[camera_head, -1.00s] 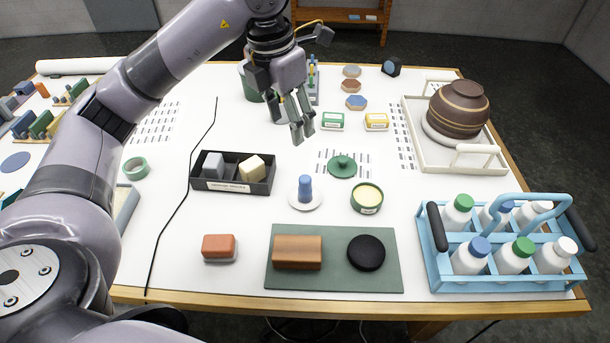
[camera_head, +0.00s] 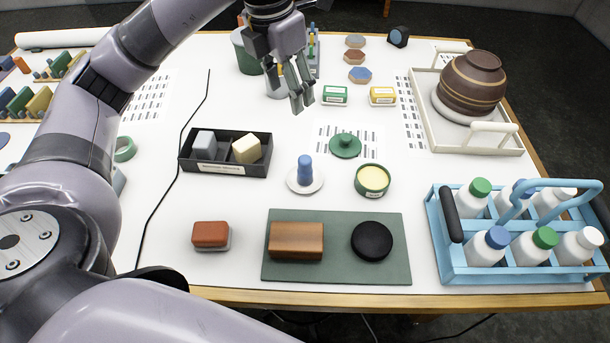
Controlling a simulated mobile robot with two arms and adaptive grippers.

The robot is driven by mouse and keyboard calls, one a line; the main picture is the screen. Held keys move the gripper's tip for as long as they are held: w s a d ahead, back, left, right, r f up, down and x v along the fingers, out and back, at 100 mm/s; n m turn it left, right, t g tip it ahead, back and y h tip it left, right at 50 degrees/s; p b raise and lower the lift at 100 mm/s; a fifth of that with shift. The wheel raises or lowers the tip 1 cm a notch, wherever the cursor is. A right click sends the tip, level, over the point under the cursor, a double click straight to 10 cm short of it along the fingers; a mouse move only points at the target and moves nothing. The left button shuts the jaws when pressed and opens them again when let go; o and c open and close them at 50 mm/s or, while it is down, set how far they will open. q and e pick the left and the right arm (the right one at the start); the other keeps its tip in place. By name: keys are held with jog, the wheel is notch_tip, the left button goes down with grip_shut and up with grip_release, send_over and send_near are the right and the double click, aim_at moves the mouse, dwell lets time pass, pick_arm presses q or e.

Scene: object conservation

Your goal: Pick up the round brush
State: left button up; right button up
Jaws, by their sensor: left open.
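A round black object (camera_head: 371,241), which looks like the round brush, lies flat on the right part of a dark green mat (camera_head: 335,270) at the table's front; no bristles show. A brown block (camera_head: 296,240) lies to its left on the same mat. My left gripper (camera_head: 302,104) is open and empty, its fingers pointing down over the back middle of the table. It is well behind the mat and apart from the black object. My right gripper is out of view.
A blue-handled piece on a white disc (camera_head: 305,180) and a green tin (camera_head: 372,180) stand behind the mat. A blue bottle carrier (camera_head: 468,274) is to the right, a red-orange block (camera_head: 211,234) to the left. A black divided box (camera_head: 253,170) is farther left.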

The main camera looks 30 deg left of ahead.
pick_arm(q)
jog(key=b, duration=0.5)
send_over(304, 159)
jog(key=s+a, duration=0.2)
jog(key=s, duration=0.1)
notch_tip(304, 159, down, 6)
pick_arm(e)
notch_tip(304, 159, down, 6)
pick_arm(q)
jog(key=f+p, duration=0.1)
jog(key=f, duration=0.3)
jog(key=w+f+p, duration=0.1)
jog(key=f, duration=0.3)
jog(key=w+d+f+p, duration=0.1)
jog(key=f, duration=0.3)
jog(key=shift+w+f, duration=0.1)
jog(key=shift+f, duration=0.05)
jog(key=shift+f+p, duration=0.2)
jog(key=shift+p, duration=0.2)
jog(key=f, duration=0.1)
jog(key=f+p, duration=0.1)
jog(key=w+d+f+p, duration=0.1)
jog(key=f, duration=0.1)
jog(key=shift+w+f, duration=0.1)
jog(key=shift+f, duration=0.25)
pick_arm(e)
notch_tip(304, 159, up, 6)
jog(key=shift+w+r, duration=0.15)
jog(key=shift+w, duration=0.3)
